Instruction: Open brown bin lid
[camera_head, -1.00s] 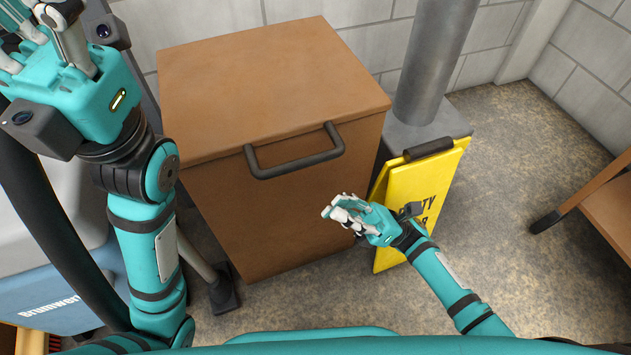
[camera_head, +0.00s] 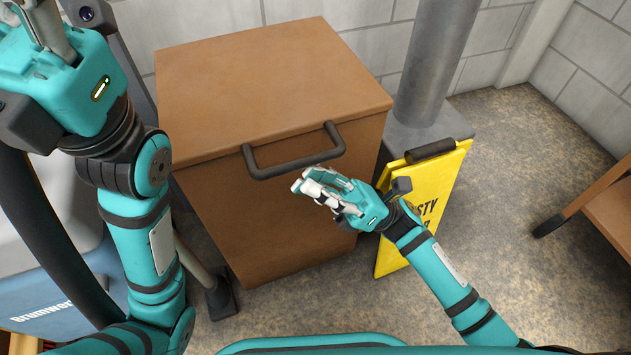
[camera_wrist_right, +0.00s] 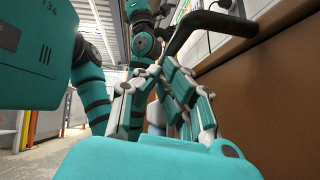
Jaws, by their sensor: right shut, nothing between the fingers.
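The brown bin (camera_head: 265,225) stands against the wall with its brown lid (camera_head: 260,90) closed. A dark bar handle (camera_head: 295,163) is fixed on the front edge of the lid. My right gripper (camera_head: 305,184) is just below the right part of the handle, in front of the bin's face, and looks apart from the handle. Its fingers are shut and empty. In the right wrist view the fingers (camera_wrist_right: 158,90) show in front, with the dark handle (camera_wrist_right: 215,22) above them. My left gripper (camera_head: 40,22) is raised at the upper left, its fingertips cut off by the frame.
A yellow floor sign (camera_head: 425,200) stands just right of the bin, close to my right forearm. Behind it a grey column (camera_head: 430,70) rises. A grey-blue Brumwerk container (camera_head: 50,290) is at lower left. Open floor (camera_head: 520,250) lies to the right.

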